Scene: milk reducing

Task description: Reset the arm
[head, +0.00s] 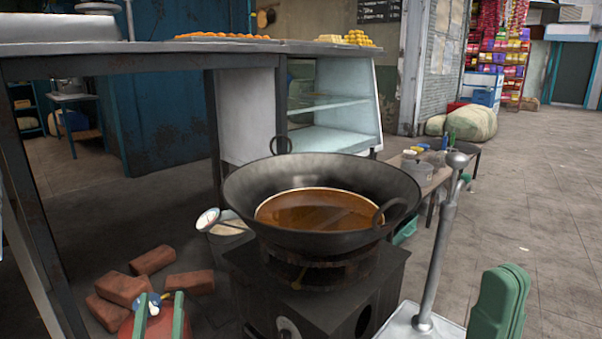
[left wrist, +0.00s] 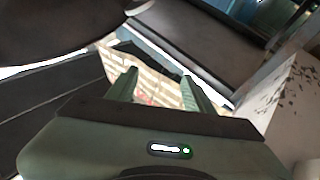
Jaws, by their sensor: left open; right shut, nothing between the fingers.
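My left gripper (head: 160,310) is low at the bottom left of the head view, its two green fingers apart and empty. In the left wrist view the same gripper (left wrist: 158,88) shows open fingers with nothing between them. My right gripper (head: 500,304) is a green shape at the bottom right of the head view; it is shut and holds nothing that I can see. A large dark pan (head: 250,183) of brown liquid (head: 315,212) sits on a black stove (head: 375,290), between the two grippers and apart from both.
Loose bricks (head: 152,260) lie on the floor by the left gripper. A ladle (head: 208,220) and a small container (head: 228,232) are left of the pan. A metal post (head: 440,240) stands right of the stove. A counter (head: 130,48) stands behind.

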